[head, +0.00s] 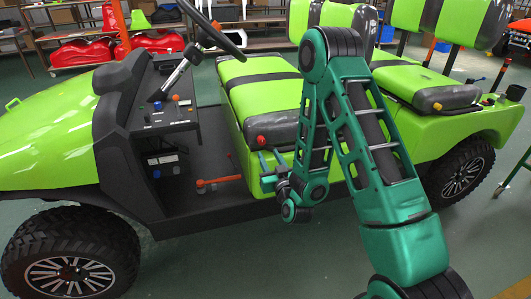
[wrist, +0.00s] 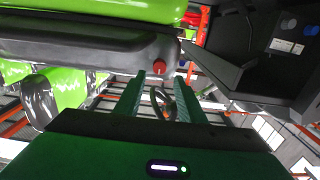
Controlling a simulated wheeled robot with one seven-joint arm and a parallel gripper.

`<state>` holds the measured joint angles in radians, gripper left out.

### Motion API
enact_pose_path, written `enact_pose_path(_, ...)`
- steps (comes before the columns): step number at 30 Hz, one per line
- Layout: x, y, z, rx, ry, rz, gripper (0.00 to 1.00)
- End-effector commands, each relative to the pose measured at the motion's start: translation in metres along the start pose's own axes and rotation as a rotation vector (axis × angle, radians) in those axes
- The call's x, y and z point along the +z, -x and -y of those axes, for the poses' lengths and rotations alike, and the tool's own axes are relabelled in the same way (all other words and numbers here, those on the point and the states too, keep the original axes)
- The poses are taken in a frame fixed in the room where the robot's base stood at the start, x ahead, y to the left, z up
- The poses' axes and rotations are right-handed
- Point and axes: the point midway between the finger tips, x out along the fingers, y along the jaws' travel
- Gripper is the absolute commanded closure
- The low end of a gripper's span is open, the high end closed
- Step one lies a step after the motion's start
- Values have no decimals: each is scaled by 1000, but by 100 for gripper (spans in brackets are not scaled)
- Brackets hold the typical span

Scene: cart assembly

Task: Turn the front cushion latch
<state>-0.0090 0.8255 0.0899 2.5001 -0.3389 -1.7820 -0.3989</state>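The front seat cushion (head: 265,92) is bright green with a black band and a dark grey front edge. The front cushion latch shows as an orange-red knob (head: 261,140) at the cushion's lower front edge. In the wrist view the knob (wrist: 159,66) sits at the dark cushion edge, just beyond and roughly centred between my fingertips. My gripper (head: 269,161) is just below the knob, beside the seat base. In the wrist view its two green fingers (wrist: 159,78) stand apart, with nothing clearly held. I cannot tell whether a finger touches the knob.
The steering wheel (head: 215,28) and dark dashboard (head: 165,118) are further left. The floor in front of the cart is clear.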

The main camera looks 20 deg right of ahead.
Motion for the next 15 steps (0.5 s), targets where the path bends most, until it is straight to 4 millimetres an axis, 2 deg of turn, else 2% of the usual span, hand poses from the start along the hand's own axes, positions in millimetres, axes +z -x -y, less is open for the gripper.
enact_pose_path(15,-1,-63,-1,2,-1,-2,64)
